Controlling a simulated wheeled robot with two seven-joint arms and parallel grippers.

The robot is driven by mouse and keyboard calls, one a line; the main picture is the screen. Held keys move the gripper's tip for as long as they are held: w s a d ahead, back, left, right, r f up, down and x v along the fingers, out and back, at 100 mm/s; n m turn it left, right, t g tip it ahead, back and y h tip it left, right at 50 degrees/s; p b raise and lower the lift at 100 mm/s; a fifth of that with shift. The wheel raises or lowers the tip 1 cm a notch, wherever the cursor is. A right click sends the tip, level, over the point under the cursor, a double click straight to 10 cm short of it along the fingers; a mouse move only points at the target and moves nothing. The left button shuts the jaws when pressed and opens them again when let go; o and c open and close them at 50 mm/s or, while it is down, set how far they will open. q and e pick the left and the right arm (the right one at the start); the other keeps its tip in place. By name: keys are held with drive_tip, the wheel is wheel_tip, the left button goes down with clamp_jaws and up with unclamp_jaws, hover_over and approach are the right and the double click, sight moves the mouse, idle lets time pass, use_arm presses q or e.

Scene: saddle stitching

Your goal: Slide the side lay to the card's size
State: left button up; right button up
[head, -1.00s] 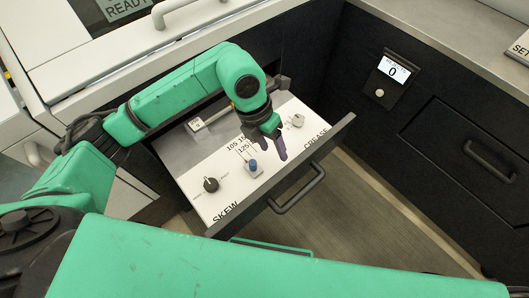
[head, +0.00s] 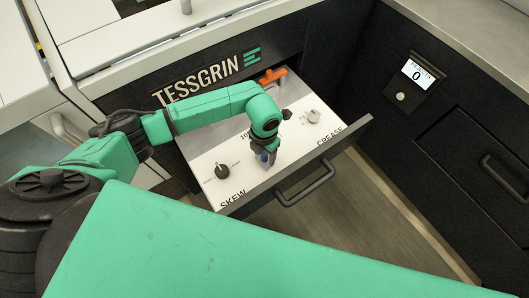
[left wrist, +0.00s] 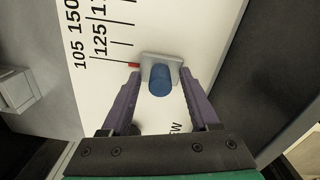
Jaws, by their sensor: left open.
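The side lay (left wrist: 175,60) is a small grey block with a blue knob (left wrist: 160,82) and a red pointer (left wrist: 133,65). It sits on the white panel (head: 240,185) of the pulled-out drawer. The pointer is at the low end of the printed scale, by the line near 105. My left gripper (head: 264,163) is over it, pointing down. In the left wrist view its purple fingers (left wrist: 157,85) are open, one on each side of the knob. In the head view the gripper mostly hides the side lay. No card shows, and my right gripper is out of view.
A black SKEW knob (head: 221,170) is left of the side lay, and a light CREASE knob (head: 313,116) is to its right. An orange piece (head: 272,76) is at the drawer's back. The drawer handle (head: 305,184) sticks out in front. A display (head: 418,73) reads 0.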

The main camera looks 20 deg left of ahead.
use_arm(q)
clamp_jaws()
idle(1.4)
